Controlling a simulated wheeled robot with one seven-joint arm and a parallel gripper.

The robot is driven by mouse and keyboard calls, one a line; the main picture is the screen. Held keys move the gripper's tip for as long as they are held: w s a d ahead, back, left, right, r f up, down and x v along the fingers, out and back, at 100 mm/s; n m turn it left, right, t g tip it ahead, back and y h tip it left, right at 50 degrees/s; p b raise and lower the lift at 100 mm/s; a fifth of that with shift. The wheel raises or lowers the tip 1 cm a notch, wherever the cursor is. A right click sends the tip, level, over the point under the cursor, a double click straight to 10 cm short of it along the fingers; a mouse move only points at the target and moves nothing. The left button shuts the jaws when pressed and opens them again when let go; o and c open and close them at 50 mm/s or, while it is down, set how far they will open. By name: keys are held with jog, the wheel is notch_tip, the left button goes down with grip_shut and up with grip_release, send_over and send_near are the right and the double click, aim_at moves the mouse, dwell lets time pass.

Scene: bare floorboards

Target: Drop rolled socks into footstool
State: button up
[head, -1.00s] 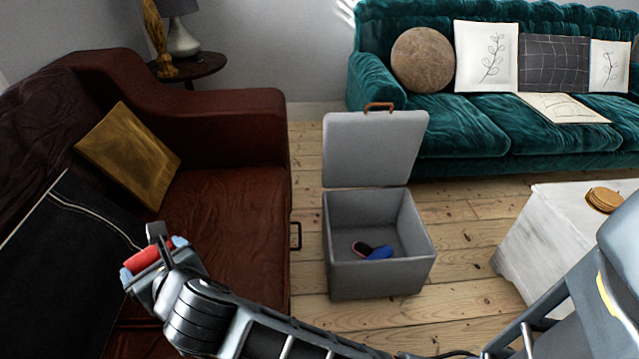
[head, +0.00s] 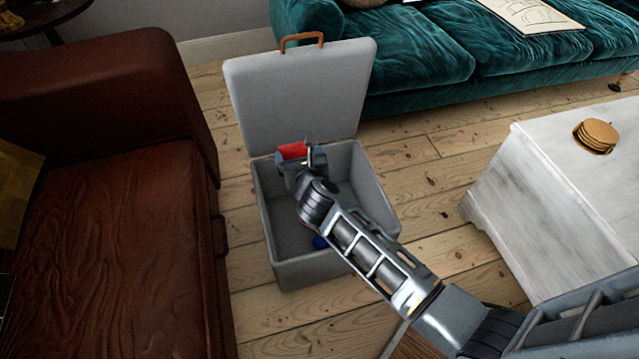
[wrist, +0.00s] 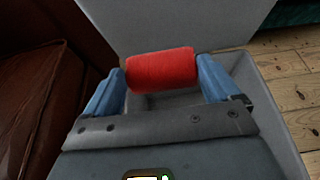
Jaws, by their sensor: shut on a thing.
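The footstool (head: 266,213) is a grey open box with its lid (head: 300,95) raised at the back. My gripper (head: 296,153) is over the box's opening, near the lid side. It is shut on a red rolled sock (head: 292,150). In the wrist view the red roll (wrist: 160,69) lies crosswise between the two blue fingers of my gripper (wrist: 162,78), with the grey box below and the lid behind. A dark blue item (head: 320,242) shows inside the box, mostly hidden by my arm.
A brown leather sofa (head: 110,220) stands close on the left. A white chest (head: 560,200) with round coasters (head: 597,134) is on the right. A teal sofa (head: 430,50) is behind. Bare floorboards (head: 430,165) lie between the box and chest.

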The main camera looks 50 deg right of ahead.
jog(key=s+d+f+b, duration=0.1)
jog(key=f+b, duration=0.3)
jog(key=f, duration=0.4)
jog(key=s+d+f+b, duration=0.2)
jog(key=d+f+b, duration=0.1)
jog(key=f, duration=0.5)
jog(key=shift+s+m+h+b, duration=0.15)
jog(key=shift+m+h+b, duration=0.2)
jog(key=shift+b, duration=0.55)
jog(key=o, duration=0.8)
jog(key=shift+c, duration=0.2)
jog(key=p+v, duration=0.2)
jog(key=v, duration=0.6)
jog(key=shift+p, duration=0.3)
